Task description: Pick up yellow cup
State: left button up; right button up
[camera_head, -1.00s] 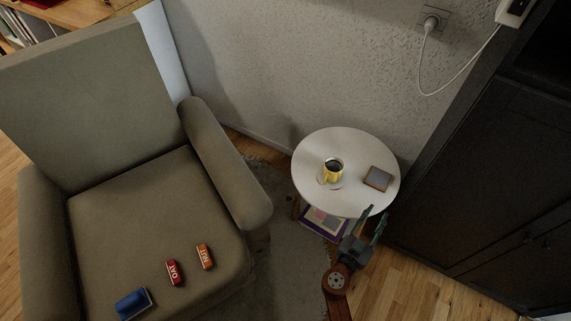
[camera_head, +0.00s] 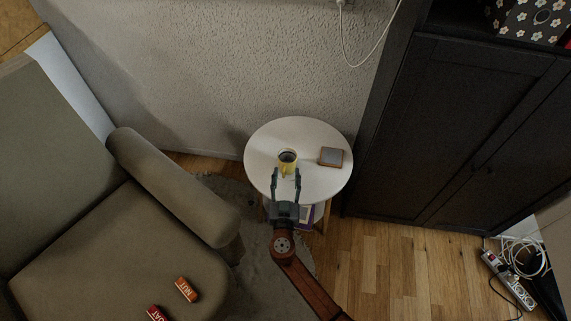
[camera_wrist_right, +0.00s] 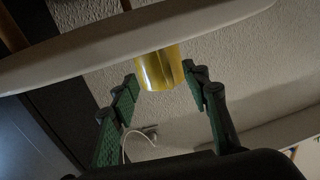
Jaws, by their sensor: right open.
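The yellow cup (camera_head: 288,157) stands upright on the round white side table (camera_head: 318,189), with dark contents or a dark inside. My right gripper (camera_head: 287,173) is open, its two fingers pointing at the cup from the near side, tips about at the cup's near edge. In the right wrist view, which looks upside down, the yellow cup (camera_wrist_right: 159,68) shows between the open fingertips of the right gripper (camera_wrist_right: 162,76), with gaps on both sides. The white table (camera_wrist_right: 75,57) crosses the top there. My left gripper is not in view.
A brown square coaster-like item (camera_head: 331,156) lies on the table right of the cup. An armchair (camera_head: 175,185) stands left, with an orange box (camera_head: 186,289) and a red box (camera_head: 157,313) on its seat. A dark cabinet (camera_head: 440,130) stands right.

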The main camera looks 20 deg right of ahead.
jog(key=shift+w+d, duration=0.25)
jog(key=shift+w, duration=0.2)
jog(key=shift+c, duration=0.7)
grip_shut()
jog(key=shift+r, duration=0.1)
